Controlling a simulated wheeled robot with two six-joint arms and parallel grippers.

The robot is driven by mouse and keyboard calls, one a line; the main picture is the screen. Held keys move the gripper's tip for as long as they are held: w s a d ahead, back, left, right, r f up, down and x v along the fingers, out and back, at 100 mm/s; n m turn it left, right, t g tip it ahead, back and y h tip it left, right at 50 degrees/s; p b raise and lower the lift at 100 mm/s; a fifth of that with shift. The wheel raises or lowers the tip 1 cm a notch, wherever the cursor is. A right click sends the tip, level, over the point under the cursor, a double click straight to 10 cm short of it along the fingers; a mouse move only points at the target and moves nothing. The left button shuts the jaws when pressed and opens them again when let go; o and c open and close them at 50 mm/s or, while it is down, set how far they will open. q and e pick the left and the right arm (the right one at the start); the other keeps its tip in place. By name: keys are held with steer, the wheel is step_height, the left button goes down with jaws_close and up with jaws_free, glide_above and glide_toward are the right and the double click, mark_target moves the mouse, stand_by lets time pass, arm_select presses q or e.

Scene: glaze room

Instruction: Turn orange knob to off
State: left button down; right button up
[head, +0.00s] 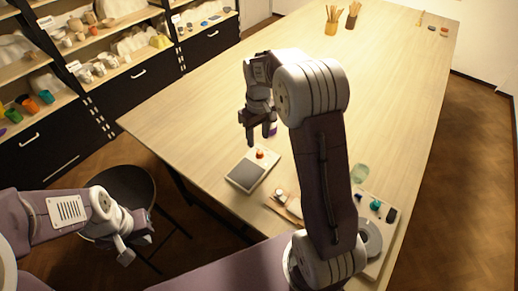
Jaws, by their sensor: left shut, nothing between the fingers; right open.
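The orange knob (260,153) sits on a pale box with a dark grey top plate (245,174), near the front left edge of the long table. The knob is small here, and I cannot tell which way it points. My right gripper (258,138) is open, with its fingers pointing down just behind and above the knob in the picture; I cannot tell the exact gap. My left gripper (127,252) is shut and empty, low at the left, away from the table.
A dark round stool (122,190) stands by my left arm. Small items lie right of the box, including a greenish glass (359,173) and a grey disc (369,238). Brush pots (332,27) stand far back. The table's middle is clear.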

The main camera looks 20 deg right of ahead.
mark_target(260, 152)
steer(key=f, duration=0.3)
steer(key=w+d+f, duration=0.1)
steer(key=f, duration=0.3)
steer(key=w+f+p, duration=0.1)
steer(key=f, duration=0.2)
steer(key=shift+d+f, duration=0.2)
steer(key=shift+d, duration=0.15)
steer(key=shift+w, duration=0.1)
jaws_close()
